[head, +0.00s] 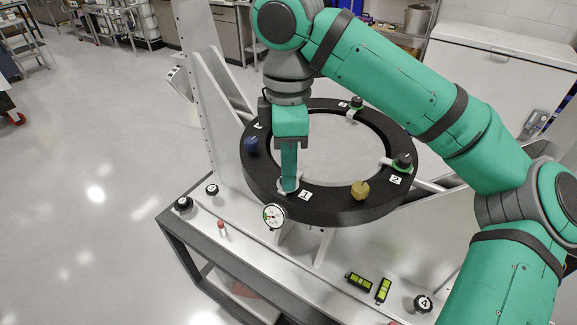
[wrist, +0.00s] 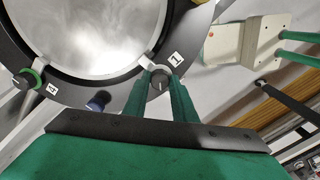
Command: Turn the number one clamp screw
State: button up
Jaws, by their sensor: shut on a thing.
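The number one clamp screw (wrist: 160,80) is a dark round knob with a light mark, on the ring beside the white label "1" (wrist: 175,58). My gripper (wrist: 159,86) has its two green fingers on either side of this knob and is shut on it. In the head view my gripper (head: 288,183) reaches down to the near edge of the black mirror ring (head: 335,207), just left of the label "1" (head: 305,195). There the fingers hide the knob.
A blue knob (head: 251,145) and a brass knob (head: 360,190) stand on the ring at either side. The number two screw (head: 403,162) and number three screw (head: 356,102) are further round. A dial gauge (head: 274,216) sits close below my gripper. Green levels (head: 359,282) lie on the bench.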

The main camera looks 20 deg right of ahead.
jog(key=shift+n, duration=0.3)
jog(key=o, duration=1)
jog(key=shift+w, duration=0.1)
jog(key=shift+o, duration=0.2)
jog(key=shift+r, duration=0.15)
notch_tip(320, 180, up, 11)
jog(key=shift+f, duration=0.2)
